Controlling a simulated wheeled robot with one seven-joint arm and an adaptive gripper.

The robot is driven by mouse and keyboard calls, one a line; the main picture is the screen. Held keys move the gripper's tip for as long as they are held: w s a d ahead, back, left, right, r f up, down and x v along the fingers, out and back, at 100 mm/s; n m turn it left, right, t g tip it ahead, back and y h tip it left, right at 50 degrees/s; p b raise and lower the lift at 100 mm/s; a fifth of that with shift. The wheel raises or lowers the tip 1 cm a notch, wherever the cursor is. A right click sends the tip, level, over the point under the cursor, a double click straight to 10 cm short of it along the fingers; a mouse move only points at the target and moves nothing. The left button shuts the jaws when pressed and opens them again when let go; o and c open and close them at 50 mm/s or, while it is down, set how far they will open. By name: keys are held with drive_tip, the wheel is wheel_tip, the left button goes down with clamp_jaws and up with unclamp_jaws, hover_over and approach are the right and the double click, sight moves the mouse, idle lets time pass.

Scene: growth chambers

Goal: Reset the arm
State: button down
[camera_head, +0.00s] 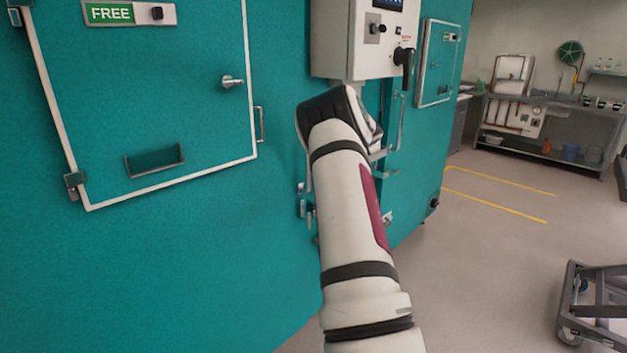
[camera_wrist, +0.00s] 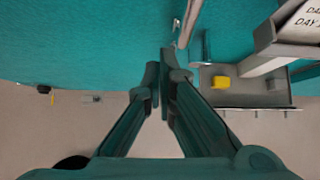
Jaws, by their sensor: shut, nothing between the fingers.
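My arm (camera_head: 345,200) reaches up and forward in the head view, in front of the teal chamber wall. Its far end bends away near the control box, and my gripper is hidden there. In the wrist view my gripper (camera_wrist: 158,78) is shut, its two dark fingertips together with nothing between them. The teal wall (camera_wrist: 90,40) fills the top of that view, with the floor (camera_wrist: 60,125) below.
A teal door (camera_head: 150,95) with a FREE sign (camera_head: 110,13) and a handle is at left. A control box (camera_head: 365,45) is close to my arm. In the wrist view a grey tray (camera_wrist: 265,98) holds a yellow block (camera_wrist: 221,83). A cart (camera_head: 597,300) stands at lower right; floor between is clear.

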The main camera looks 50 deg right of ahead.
drive_tip(key=shift+s+r, duration=0.4)
